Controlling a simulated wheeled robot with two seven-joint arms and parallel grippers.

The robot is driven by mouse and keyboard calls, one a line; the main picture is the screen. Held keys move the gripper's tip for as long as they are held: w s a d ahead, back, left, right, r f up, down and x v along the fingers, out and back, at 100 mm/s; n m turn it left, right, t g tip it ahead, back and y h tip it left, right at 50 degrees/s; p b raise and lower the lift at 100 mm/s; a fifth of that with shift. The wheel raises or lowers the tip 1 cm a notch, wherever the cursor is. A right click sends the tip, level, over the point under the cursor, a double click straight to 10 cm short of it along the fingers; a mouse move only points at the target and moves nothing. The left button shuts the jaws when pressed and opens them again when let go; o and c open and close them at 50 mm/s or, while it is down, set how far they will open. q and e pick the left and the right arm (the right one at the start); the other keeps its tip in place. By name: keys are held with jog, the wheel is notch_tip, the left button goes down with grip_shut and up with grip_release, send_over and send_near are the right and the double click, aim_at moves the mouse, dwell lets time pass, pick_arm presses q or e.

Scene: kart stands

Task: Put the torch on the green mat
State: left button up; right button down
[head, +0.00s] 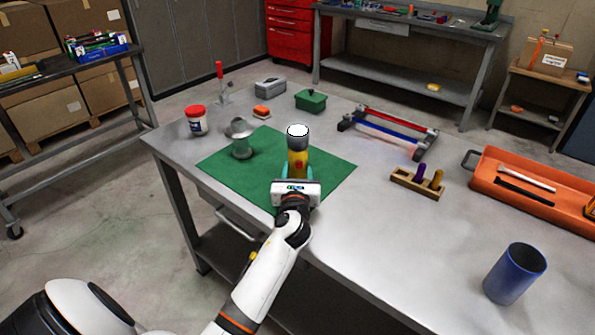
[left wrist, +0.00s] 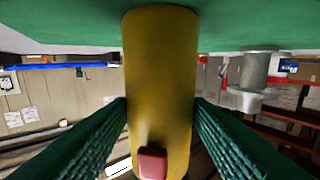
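The torch (head: 298,165) is yellow with a dark head and a white lens, and it is upright, lens up. In the head view it shows over the green mat (head: 235,175). My left gripper (head: 298,172) is shut on its body. In the left wrist view, which is upside down, the teal fingers press both sides of the torch (left wrist: 160,75), with its red button in sight. The mat (left wrist: 60,20) lies behind its lower end. I cannot tell whether the torch touches the mat. My right gripper is out of view.
A grey metal flanged part (head: 241,142) stands on the mat, left of the torch. A red-lidded jar (head: 196,122), a green box (head: 310,100), a red-blue frame (head: 390,135), a wooden peg block (head: 417,184), an orange tray (head: 480,182) and a blue cup (head: 514,275) stand around it.

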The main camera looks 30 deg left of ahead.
pick_arm(q)
jog(key=o, duration=0.4)
jog(key=shift+r, duration=0.1)
jog(key=v, duration=1.2)
